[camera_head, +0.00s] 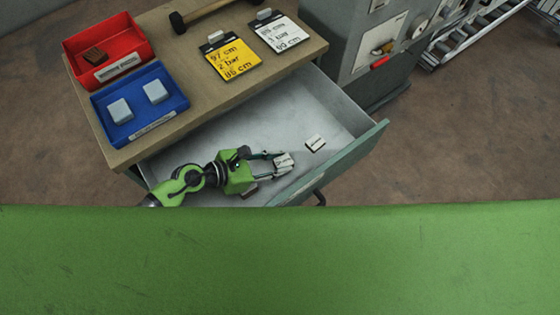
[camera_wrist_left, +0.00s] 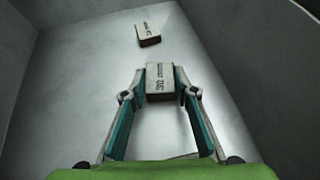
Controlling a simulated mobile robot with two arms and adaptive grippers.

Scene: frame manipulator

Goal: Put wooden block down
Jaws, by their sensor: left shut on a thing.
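My left gripper (camera_head: 272,164) is inside the open drawer (camera_head: 340,103), near its front wall. It is shut on a small pale wooden block (camera_head: 284,162) with dark lettering. In the left wrist view the block (camera_wrist_left: 160,80) sits between the two fingertips of the gripper (camera_wrist_left: 160,84). I cannot tell whether the held block touches the drawer floor. A second pale block (camera_head: 316,143) lies on the drawer floor to the right, apart from the gripper; it also shows in the wrist view (camera_wrist_left: 148,34). My right gripper is not in view.
A red bin (camera_head: 133,38) with a brown block and a blue bin (camera_head: 180,100) with two light blocks stand on the table (camera_head: 165,20). A yellow card (camera_head: 230,57) and a white card (camera_head: 281,35) lie beside them. The drawer floor's back part is clear.

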